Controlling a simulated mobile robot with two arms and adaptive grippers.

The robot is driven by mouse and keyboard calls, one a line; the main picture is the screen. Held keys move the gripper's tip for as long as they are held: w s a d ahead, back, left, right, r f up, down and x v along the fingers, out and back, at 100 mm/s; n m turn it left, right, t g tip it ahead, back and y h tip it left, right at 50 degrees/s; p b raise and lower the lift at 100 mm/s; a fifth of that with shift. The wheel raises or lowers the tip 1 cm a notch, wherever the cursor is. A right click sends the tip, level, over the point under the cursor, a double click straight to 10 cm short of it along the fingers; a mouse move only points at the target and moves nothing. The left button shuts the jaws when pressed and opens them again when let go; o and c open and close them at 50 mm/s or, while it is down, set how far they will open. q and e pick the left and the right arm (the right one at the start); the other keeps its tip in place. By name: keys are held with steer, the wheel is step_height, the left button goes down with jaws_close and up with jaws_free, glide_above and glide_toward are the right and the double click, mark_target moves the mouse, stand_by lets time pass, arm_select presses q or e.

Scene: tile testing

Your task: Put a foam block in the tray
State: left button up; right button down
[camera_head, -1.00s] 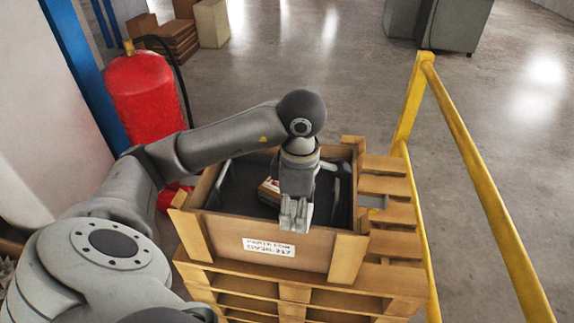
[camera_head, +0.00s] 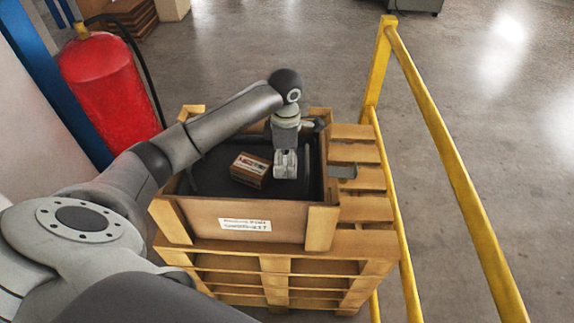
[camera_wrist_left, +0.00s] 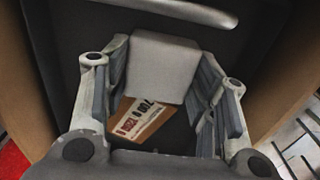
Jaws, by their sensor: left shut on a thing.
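My left gripper (camera_head: 286,164) reaches down inside the dark tray (camera_head: 212,172), which sits in a wooden crate. In the left wrist view its fingers (camera_wrist_left: 165,92) are shut on a pale grey foam block (camera_wrist_left: 165,66). The block is between the two fingers, over the dark tray floor. From the head the block is hard to tell apart from the grey fingers. I cannot tell whether the block touches the tray floor. My right gripper is not in view.
A small brown labelled carton (camera_head: 250,170) lies in the tray just left of my gripper. The wooden crate (camera_head: 200,218) stands on stacked pallets (camera_head: 362,243). A yellow railing (camera_head: 440,155) runs along the right. A red fire extinguisher (camera_head: 108,98) stands at the left.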

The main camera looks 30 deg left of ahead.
arm_select(q)
steer(key=shift+w+a+f, duration=0.15)
steer(key=shift+w+f, duration=0.4)
steer(key=shift+f, duration=0.15)
step_height(320, 180, down, 3)
steer(key=shift+r+p, duration=0.1)
steer(key=shift+p, duration=0.65)
steer(key=shift+w+f, duration=0.1)
steer(key=shift+f, duration=0.1)
steer(key=shift+f, duration=0.1)
steer(key=shift+f+b, duration=0.15)
steer(key=shift+b, duration=0.15)
steer(key=o, duration=0.7)
